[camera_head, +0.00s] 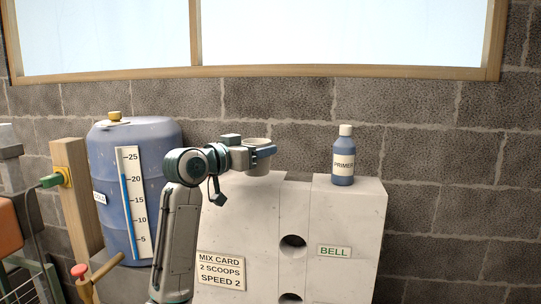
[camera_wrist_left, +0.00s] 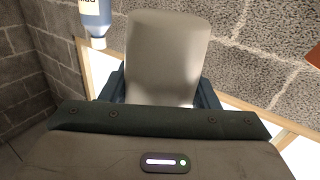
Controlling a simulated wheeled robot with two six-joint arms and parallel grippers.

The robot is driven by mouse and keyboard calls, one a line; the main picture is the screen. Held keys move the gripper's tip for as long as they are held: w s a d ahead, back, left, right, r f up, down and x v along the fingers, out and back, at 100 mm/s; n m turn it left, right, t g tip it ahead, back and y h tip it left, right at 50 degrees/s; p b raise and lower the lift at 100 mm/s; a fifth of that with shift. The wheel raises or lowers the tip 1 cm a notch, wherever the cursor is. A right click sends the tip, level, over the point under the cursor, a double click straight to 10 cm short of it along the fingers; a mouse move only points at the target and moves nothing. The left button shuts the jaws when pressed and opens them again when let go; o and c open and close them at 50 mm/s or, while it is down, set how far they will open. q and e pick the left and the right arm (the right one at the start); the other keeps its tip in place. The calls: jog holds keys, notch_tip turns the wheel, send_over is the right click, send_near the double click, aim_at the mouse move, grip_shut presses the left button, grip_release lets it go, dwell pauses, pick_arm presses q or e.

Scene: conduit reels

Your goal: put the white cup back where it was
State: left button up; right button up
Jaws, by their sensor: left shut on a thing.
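The white cup (camera_head: 257,165) is upright at the left part of the pale block's top, in the head view. My left gripper (camera_head: 264,152) is shut around its side. In the left wrist view the cup (camera_wrist_left: 167,55) fills the space between the two blue fingers of my left gripper (camera_wrist_left: 163,92). The cup's base is close to the top of the pale block (camera_head: 340,215); I cannot tell whether it touches. My right gripper is in neither view.
A blue PRIMER bottle (camera_head: 343,160) stands on the block to the right of the cup. A blue tank (camera_head: 165,150) with a level scale stands left, behind my arm. The block carries a MIX CARD (camera_head: 221,269) and a BELL label (camera_head: 334,252). A brick wall (camera_head: 430,150) is behind.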

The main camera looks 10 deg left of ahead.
pick_arm(q)
jog(key=w+p, duration=0.1)
jog(key=w, duration=0.2)
jog(key=w+p, duration=0.1)
jog(key=w, duration=0.3)
jog(key=w+d+p, duration=0.1)
jog(key=w, duration=0.2)
jog(key=shift+w+f, duration=0.15)
jog(key=shift+f, duration=0.25)
notch_tip(320, 180, down, 3)
jog(key=shift+d+f+p, duration=0.1)
jog(key=shift+p, duration=1.15)
jog(key=shift+f, duration=0.2)
jog(key=shift+f, duration=0.1)
jog(key=o, duration=0.7)
jog(key=shift+f, duration=0.15)
jog(key=shift+c, duration=0.2)
jog(key=o, duration=0.4)
jog(key=shift+o, duration=0.2)
jog(key=shift+r, duration=0.2)
